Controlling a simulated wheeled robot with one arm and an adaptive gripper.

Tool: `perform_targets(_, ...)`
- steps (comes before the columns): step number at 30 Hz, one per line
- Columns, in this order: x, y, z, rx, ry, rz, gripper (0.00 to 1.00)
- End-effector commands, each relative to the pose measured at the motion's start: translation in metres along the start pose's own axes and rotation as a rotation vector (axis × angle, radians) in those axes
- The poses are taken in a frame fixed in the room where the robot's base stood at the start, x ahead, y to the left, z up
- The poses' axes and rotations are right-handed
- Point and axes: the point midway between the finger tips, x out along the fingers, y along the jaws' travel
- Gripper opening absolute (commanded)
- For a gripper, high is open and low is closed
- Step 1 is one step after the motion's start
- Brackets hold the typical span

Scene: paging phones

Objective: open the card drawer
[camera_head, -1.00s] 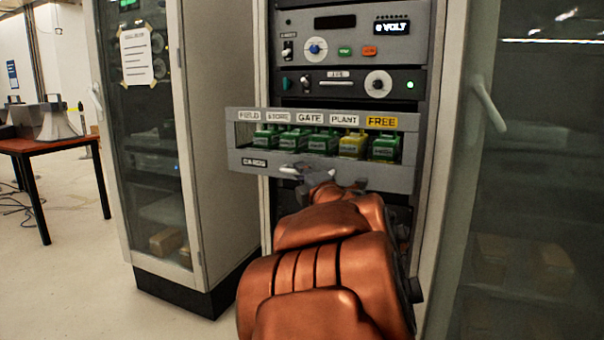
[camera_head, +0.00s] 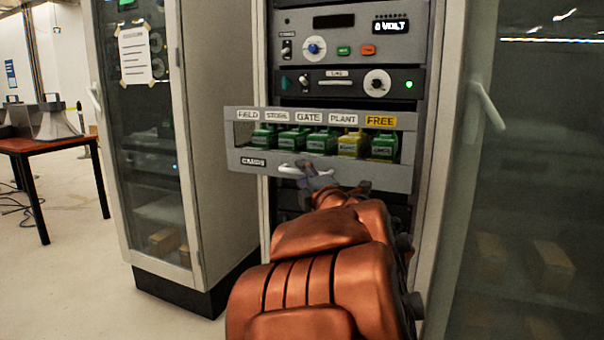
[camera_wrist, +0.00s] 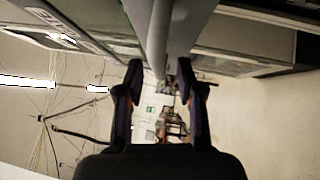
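The card drawer (camera_head: 232,160) is a grey unit in the middle rack, with a window showing several green and yellow cards under labels such as FIELD, GATE and FREE. Its front overlaps the rack's left frame and stands out from the panels above. A pale handle (camera_head: 287,170) is on its lower front, beside a CARDS label. My gripper (camera_head: 318,176) is at the handle, partly hidden by my copper-coloured arm. In the wrist view, a grey bar (camera_wrist: 159,40) runs between the fingertips of my gripper (camera_wrist: 160,75), with gaps visible on both sides.
Rack panels with knobs (camera_head: 377,80) and buttons are above the drawer. A glass-door cabinet (camera_head: 150,190) stands at the left, and another glass door (camera_head: 530,200) at the right. A red-topped table (camera_head: 45,143) is far left. Floor is clear at the lower left.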

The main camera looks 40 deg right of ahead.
Motion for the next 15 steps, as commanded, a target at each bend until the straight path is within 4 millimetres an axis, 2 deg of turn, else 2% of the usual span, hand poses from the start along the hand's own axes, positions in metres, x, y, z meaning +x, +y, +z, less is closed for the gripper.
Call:
perform_targets(9, -0.041, 0.0, 0.001, -0.004, -0.003, -0.001, 0.37)
perform_targets(15, -0.056, 0.001, 0.001, -0.003, -0.003, 0.0, 0.37)
